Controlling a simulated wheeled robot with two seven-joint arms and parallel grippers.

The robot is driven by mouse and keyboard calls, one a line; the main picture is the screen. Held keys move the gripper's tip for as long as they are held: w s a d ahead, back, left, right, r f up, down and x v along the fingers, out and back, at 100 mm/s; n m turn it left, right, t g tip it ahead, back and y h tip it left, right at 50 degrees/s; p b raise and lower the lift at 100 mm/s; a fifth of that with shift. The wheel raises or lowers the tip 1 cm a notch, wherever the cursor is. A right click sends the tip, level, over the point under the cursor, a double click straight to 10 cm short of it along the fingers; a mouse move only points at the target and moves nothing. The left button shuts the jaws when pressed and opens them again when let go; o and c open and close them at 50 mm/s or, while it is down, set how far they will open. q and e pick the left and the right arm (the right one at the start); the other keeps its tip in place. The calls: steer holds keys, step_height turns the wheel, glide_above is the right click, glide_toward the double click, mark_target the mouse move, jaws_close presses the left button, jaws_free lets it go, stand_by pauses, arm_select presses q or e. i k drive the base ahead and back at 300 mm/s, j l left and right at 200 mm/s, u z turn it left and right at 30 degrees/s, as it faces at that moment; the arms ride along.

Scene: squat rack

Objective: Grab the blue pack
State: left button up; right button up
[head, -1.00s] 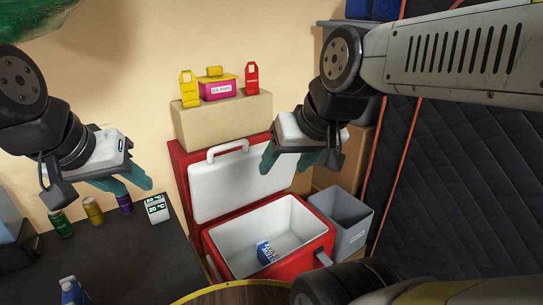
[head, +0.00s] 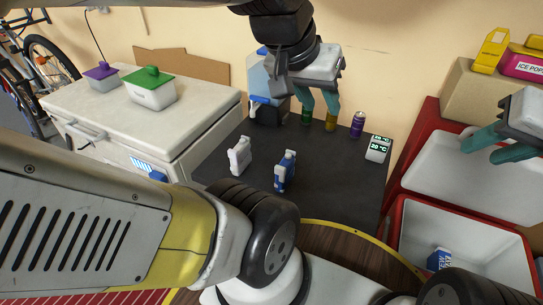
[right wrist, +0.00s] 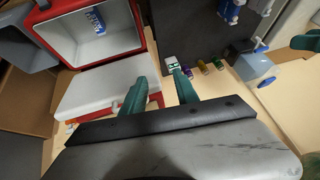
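A blue pack with white lettering (head: 438,258) lies inside the red and white cooler (head: 402,205), near its left front inner wall; it also shows in the right wrist view (right wrist: 97,21). A second blue pack with white parts (head: 285,172) stands on the dark table (head: 335,205), beside a white one with blue (head: 239,156). My left gripper (head: 318,112) is open and empty, pointing down near the cans at the table's back. My right gripper (head: 483,148) is open and empty in front of the cooler's raised lid; its spread teal fingers show in the right wrist view (right wrist: 160,78).
Cans and a white block with green digits (head: 378,148) stand at the table's back. A white chest (head: 150,110) with two lidded tubs is at left. A box (head: 485,92) with an ice pops carton is behind the cooler. A round wooden top (head: 345,250) is in front.

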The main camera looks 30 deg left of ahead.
mark_target(284, 172)
steer(key=u, duration=1)
steer(key=j+z, duration=0.2)
steer(key=j, duration=0.5)
steer(key=k+j+z, duration=0.2)
steer(key=j, duration=0.45)
steer(key=i+j, duration=0.05)
